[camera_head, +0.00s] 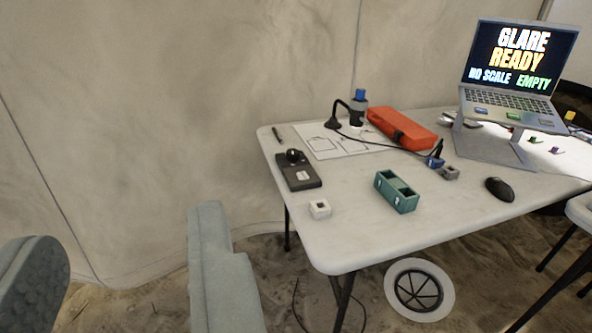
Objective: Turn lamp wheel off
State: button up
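A small black desk lamp (334,122) with a curved neck stands at the back of the white table, its head low over a white sheet. A dark box with a round black knob (293,156) on top sits near the table's left edge. I cannot tell if this knob is the lamp wheel or how it is set. My gripper (124,235) shows as two grey fingers at lower left. They are wide apart with nothing between them, in front of and left of the table. The fingers touch nothing on the table.
On the table (360,240) are a white cube (320,209), a teal two-slot holder (397,191), an orange case (400,128), a mouse (499,189) and a laptop (518,70) reading "GLARE READY NO SCALE EMPTY". A spoked wheel (419,290) is below. The floor left of the table is clear.

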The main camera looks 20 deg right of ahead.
aim_at(291, 154)
jog(key=i+z, duration=0.15)
jog(key=i, duration=1.1)
